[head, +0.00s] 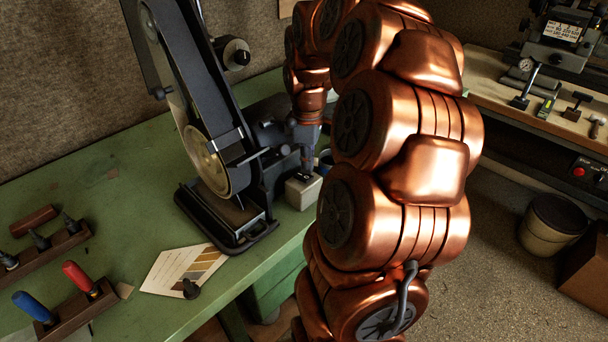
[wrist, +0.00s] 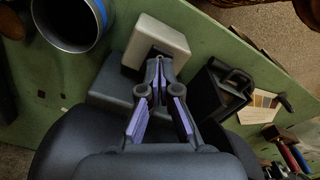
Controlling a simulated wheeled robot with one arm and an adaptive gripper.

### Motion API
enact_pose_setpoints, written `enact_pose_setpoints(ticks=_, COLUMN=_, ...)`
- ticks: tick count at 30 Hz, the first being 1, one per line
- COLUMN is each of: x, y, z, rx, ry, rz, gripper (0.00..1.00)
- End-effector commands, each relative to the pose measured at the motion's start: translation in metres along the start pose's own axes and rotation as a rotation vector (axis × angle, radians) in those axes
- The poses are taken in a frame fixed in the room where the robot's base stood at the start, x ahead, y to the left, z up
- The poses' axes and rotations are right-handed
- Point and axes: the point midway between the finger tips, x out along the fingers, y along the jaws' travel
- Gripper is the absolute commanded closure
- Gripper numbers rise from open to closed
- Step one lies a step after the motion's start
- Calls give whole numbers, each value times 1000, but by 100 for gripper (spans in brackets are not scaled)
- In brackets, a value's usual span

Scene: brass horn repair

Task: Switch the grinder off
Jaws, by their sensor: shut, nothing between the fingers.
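The grinder (head: 205,130) is a tall dark belt machine on the green bench in the head view. Part of its black base (wrist: 222,92) shows in the wrist view. A pale grey box (head: 302,192), probably the grinder's switch box, sits on the bench right of its base. It also shows in the wrist view (wrist: 158,38). My gripper (head: 306,172) points down over the box. In the wrist view its fingertips (wrist: 160,68) are together and empty at the box's near edge. I cannot tell whether they touch it. The fingers hide any switch button or its position.
A blue-rimmed pot (wrist: 68,22) stands close to the box. A swatch card (head: 186,270) lies in front of the grinder. Wooden racks with tools (head: 75,308) stand at the left. A second workbench (head: 540,105) and a bin (head: 552,222) are at the right.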

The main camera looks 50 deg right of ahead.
Motion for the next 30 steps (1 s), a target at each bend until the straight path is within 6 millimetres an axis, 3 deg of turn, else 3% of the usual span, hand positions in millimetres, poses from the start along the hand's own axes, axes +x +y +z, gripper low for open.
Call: enact_pose_setpoints(ticks=30, x=8, y=0, z=0, rx=0, ry=0, rz=0, gripper=100)
